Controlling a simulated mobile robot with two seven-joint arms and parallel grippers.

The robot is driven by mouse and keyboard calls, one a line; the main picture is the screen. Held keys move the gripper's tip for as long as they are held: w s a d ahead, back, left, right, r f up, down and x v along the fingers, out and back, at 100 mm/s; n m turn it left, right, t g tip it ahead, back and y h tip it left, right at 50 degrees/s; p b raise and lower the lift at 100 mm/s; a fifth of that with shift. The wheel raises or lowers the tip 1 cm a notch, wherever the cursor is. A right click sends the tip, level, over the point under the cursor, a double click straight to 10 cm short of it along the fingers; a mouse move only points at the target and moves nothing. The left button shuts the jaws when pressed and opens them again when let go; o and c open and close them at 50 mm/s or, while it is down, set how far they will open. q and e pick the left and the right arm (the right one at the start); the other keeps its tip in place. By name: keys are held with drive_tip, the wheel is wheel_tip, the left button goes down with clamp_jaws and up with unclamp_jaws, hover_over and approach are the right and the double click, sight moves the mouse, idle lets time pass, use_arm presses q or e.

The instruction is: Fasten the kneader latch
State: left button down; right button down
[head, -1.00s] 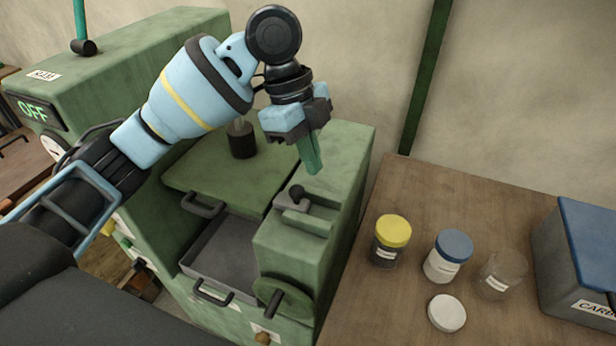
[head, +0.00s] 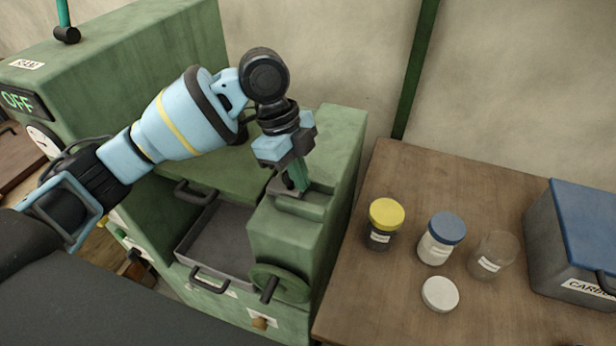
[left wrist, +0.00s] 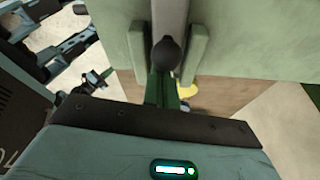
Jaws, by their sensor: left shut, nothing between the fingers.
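The green kneader (head: 290,235) has a latch on its right-hand block: a grey bolt plate (head: 284,190) beside a green raised rail. The latch's dark round knob (left wrist: 167,54) shows in the left wrist view, just beyond my fingers; in the head view my gripper hides it. My left gripper (head: 299,178) points down at the latch with its green fingers shut and nothing between them. It also shows in the left wrist view (left wrist: 161,88), its fingertips close to the knob; I cannot tell if they touch. The green lid (head: 233,165) lies left of the latch block.
A grey tray (head: 215,245) and a handwheel (head: 280,283) are at the kneader's front. On the wooden table (head: 375,300) stand a yellow-lidded jar (head: 385,225), a blue-lidded jar (head: 440,240), a clear jar (head: 492,256), a white lid (head: 440,294) and a blue-topped box (head: 580,240).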

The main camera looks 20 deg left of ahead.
sight(285, 190)
use_arm(q)
drive_tip(key=shift+a, duration=0.1)
drive_tip(key=a, duration=0.3)
drive_tip(key=shift+w+a+r+p, duration=0.1)
drive_tip(key=shift+a+r+p, duration=0.05)
drive_tip(key=shift+a+p, duration=0.25)
drive_tip(key=shift+a, duration=0.35)
drive_tip(key=shift+d, duration=0.1)
use_arm(e)
drive_tip(key=shift+w+r, duration=0.45)
drive_tip(key=shift+r, duration=0.1)
drive_tip(key=shift+s, duration=0.1)
